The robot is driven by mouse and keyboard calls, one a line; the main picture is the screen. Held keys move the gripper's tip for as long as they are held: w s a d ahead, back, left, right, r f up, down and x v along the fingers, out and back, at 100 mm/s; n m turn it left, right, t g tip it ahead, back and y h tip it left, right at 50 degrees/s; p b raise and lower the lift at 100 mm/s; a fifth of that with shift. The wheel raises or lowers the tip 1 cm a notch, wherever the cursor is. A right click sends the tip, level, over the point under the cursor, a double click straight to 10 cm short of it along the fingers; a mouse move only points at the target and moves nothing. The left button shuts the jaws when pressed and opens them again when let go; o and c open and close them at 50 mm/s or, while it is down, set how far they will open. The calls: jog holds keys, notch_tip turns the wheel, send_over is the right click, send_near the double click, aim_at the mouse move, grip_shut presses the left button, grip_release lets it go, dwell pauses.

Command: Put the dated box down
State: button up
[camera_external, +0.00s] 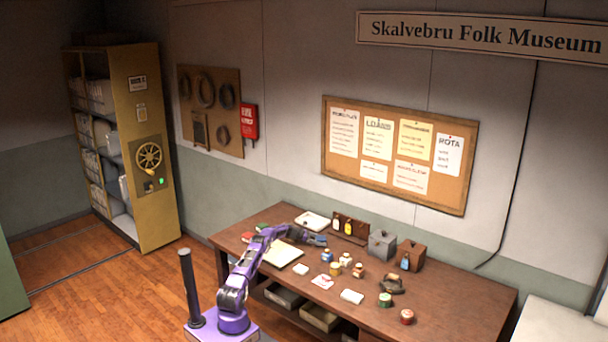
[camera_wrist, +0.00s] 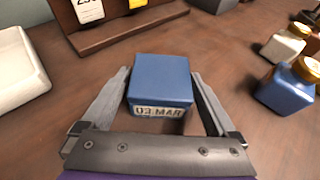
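A small blue box (camera_wrist: 160,80) sits between the two fingers of my gripper (camera_wrist: 160,73) in the wrist view. In the external view my gripper (camera_external: 318,240) is low over the back part of the workbench (camera_external: 455,290). The box is too small there to make out clearly. I cannot tell whether its underside touches the bench.
A white tray (camera_wrist: 20,70) lies to the left and a wooden stand with tags (camera_wrist: 118,22) is behind the box. A blue jar (camera_wrist: 286,90) and a white jar (camera_wrist: 284,44) stand to the right. Bare wood surrounds the box.

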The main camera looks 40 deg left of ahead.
jog(key=shift+o, duration=0.2)
jog(key=shift+r, duration=0.3)
jog(key=p+v, duration=0.1)
jog(key=v, duration=1.1)
jog(key=shift+f, duration=0.1)
